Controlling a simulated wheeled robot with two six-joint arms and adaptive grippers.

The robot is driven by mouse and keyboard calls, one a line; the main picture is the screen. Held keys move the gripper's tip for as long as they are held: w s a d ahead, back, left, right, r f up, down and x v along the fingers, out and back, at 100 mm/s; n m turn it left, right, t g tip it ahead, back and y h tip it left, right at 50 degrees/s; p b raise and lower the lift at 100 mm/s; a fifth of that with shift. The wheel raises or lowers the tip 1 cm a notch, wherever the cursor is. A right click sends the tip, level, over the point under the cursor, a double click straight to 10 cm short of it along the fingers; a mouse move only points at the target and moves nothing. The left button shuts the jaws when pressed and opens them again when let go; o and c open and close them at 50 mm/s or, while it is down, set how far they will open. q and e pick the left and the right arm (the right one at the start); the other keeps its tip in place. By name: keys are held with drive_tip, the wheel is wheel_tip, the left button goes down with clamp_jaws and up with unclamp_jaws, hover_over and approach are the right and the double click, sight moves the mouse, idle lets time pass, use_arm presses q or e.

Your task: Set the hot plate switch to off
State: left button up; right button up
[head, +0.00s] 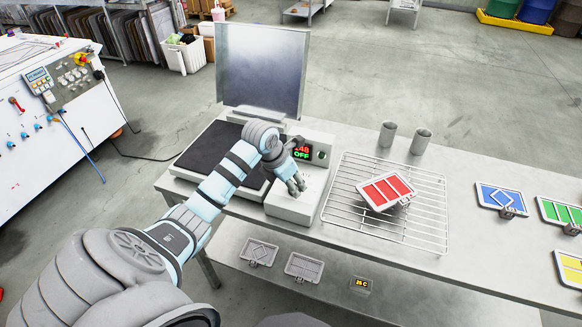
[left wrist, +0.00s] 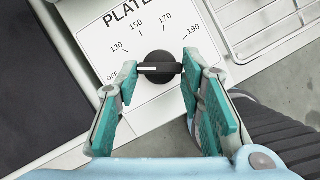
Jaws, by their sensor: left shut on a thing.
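The hot plate's control box (head: 284,209) stands on the metal bench beside a dark flat plate (head: 213,152). Its display (head: 301,151) shows red digits that look like 148 and a green OFF. The switch is a black round knob (left wrist: 158,63) on a white dial face (left wrist: 150,28) marked OFF, 130, 150, 170 and 190. The knob's white mark points left in the left wrist view, close to OFF and below 130. My left gripper (head: 297,188) is on the knob, a finger on each side; it shows in the left wrist view (left wrist: 160,68). The knob is hidden in the head view.
A wire rack (head: 345,211) right of the box holds a red-panelled frame (head: 385,191). Two grey cups (head: 388,135) stand behind it. An upright metal panel (head: 262,72) rises behind the plate. Blue (head: 501,196), green and yellow frames lie at the right.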

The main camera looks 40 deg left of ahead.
use_arm(q)
drive_tip(key=shift+r+n+y, duration=0.1)
drive_tip(key=shift+n+y, duration=0.3)
drive_tip(key=shift+n, duration=0.5)
drive_tip(key=o, duration=1.2)
drive_tip(key=v, duration=1.1)
drive_tip(key=shift+s+r, duration=0.15)
drive_tip(key=shift+r, duration=0.25)
